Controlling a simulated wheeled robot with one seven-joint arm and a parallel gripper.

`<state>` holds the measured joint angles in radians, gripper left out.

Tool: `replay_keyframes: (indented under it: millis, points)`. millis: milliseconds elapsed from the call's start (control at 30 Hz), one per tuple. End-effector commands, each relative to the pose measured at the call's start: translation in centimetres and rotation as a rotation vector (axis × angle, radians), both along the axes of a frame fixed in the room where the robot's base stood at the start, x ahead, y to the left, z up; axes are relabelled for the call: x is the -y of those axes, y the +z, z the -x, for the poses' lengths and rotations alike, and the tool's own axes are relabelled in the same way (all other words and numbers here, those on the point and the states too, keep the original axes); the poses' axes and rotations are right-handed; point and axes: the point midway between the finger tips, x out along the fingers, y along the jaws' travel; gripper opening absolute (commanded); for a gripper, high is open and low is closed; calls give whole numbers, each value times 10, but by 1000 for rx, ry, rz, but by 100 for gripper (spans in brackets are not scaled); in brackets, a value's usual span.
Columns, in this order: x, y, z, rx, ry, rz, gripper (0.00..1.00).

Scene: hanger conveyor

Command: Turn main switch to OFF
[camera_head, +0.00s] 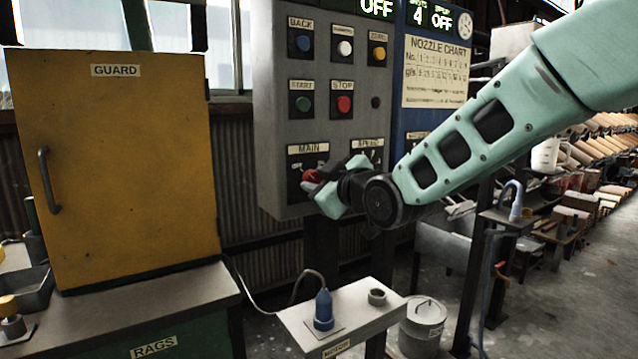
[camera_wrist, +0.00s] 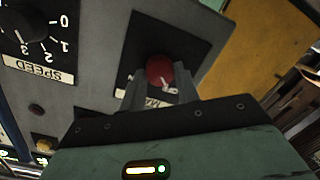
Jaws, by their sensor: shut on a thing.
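The main switch is a red knob (camera_head: 312,176) on a dark plate labelled MAIN (camera_head: 309,149), low on the grey control panel (camera_head: 272,120). In the wrist view the red knob (camera_wrist: 160,70) has a pale pointer mark and sits at the tips of the fingers. My gripper (camera_head: 322,182) is at the knob, with its fingers (camera_wrist: 160,92) shut on it from both sides. The gripper partly hides the knob and its plate, and I cannot read the switch's position marks. The display (camera_head: 377,8) at the top of the panel reads OFF.
The SPEED dial (camera_wrist: 28,20) sits beside the main switch, close to my gripper. Above are START (camera_head: 301,103) and STOP (camera_head: 343,104) buttons. A yellow GUARD cabinet (camera_head: 120,160) stands left. Below is a small MOTOR table (camera_head: 350,335) with a blue plug (camera_head: 323,308).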

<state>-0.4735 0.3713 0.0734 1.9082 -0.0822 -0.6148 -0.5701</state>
Motion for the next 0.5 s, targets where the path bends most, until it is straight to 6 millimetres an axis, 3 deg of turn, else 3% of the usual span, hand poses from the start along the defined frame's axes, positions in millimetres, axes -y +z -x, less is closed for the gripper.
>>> replay_keyframes:
  millis: [267, 300, 333, 500]
  points:
    - [0, 0, 0, 0, 0, 2, 9]
    - [0, 0, 0, 1, 1, 2, 43]
    - [0, 0, 0, 1, 1, 2, 51]
    - [0, 0, 0, 0, 1, 1, 53]
